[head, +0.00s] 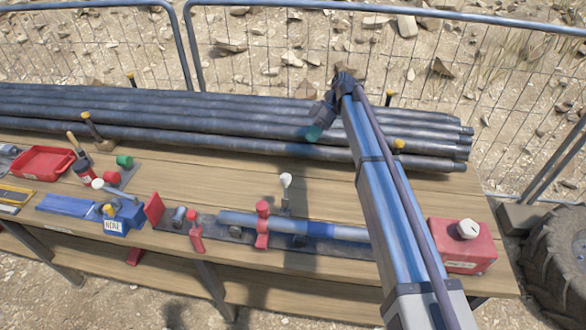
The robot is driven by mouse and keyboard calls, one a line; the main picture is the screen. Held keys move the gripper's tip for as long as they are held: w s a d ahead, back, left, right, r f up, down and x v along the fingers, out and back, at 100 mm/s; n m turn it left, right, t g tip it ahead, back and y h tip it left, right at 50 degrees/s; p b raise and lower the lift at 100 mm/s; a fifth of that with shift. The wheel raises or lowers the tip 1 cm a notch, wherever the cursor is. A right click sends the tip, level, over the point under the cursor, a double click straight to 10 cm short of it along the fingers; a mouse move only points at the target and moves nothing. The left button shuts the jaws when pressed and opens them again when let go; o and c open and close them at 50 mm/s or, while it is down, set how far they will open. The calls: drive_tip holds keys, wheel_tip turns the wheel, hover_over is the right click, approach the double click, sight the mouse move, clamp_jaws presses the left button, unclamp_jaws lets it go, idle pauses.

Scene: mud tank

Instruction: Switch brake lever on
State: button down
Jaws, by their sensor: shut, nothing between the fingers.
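No lever has a label that I can read as the brake. A lever with a white round knob (286,181) stands upright behind the blue-grey bar on the bench. Two red handle-like parts, one on the left (195,230) and one on the bar (262,225), are near it. At the left, a small lever with a pale knob (98,184) lies low beside a green knob (124,161). My gripper (314,132), at the end of my arm, hangs over the dark pipes, apart from the levers and above the white knob in the picture. It is shut and empty; its fingers are small and indistinct.
Long dark pipes (230,120) lie across the back of the wooden bench (330,178), with upright pegs. A red box with a white dial (465,245) stands at the right end. A blue vise (125,217) and red tray (42,162) are left. A wire fence (420,50) stands behind.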

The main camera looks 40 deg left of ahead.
drive_tip(key=s+a+f+b, duration=0.1)
drive_tip(key=s+f+b, duration=0.6)
drive_tip(key=s, duration=0.2)
drive_tip(key=shift+s+f+b, duration=0.3)
drive_tip(key=shift+f+b, duration=0.05)
drive_tip(key=shift+s+r, duration=0.1)
